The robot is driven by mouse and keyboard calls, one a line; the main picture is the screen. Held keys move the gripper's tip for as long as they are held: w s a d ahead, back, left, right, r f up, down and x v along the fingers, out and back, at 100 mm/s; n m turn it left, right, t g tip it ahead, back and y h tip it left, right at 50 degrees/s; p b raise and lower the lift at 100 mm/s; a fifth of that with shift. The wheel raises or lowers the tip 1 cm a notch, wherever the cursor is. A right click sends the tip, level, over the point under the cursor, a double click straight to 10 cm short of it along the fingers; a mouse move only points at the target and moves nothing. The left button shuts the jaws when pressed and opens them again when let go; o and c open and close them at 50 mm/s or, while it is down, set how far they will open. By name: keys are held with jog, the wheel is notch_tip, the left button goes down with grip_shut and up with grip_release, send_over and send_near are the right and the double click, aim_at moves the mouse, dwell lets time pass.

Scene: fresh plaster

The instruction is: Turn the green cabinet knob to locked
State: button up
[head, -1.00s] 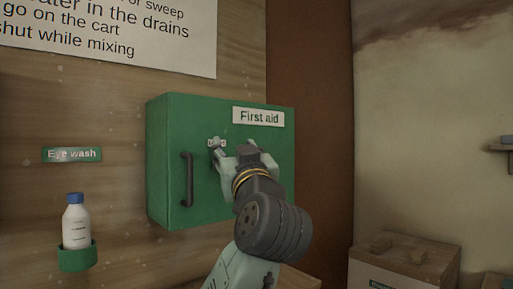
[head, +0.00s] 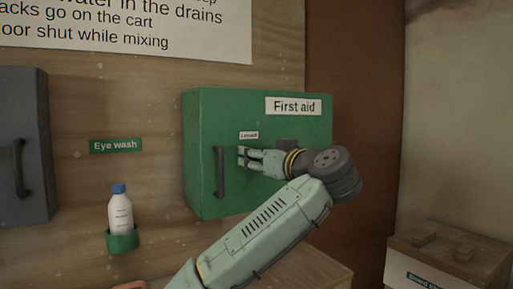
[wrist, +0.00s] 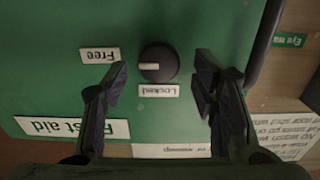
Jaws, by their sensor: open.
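The green First aid cabinet (head: 200,155) hangs on the wooden wall in the head view; its green front (wrist: 55,65) fills most of the wrist view. The round black knob (wrist: 158,58) shows in the wrist view, its pale pointer mark towards the Free label (wrist: 100,55). The Locked label (wrist: 158,90) is below the knob there, and above the fingers in the head view (head: 249,135). My gripper (head: 243,157) is open, close to the cabinet front; in the wrist view its fingers (wrist: 161,70) stand either side of the knob, apart from it. My fingers hide the knob in the head view.
A black handle (head: 219,172) stands upright left of my fingers. A grey cabinet (head: 20,145) is at the far left. An eye wash bottle (head: 120,213) sits in a green holder (head: 122,240). A wooden box (head: 450,255) stands at lower right.

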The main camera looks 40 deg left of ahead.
jog(key=shift+x, duration=0.9)
jog(key=shift+d, duration=0.1)
jog(key=shift+c, duration=0.3)
grip_shut()
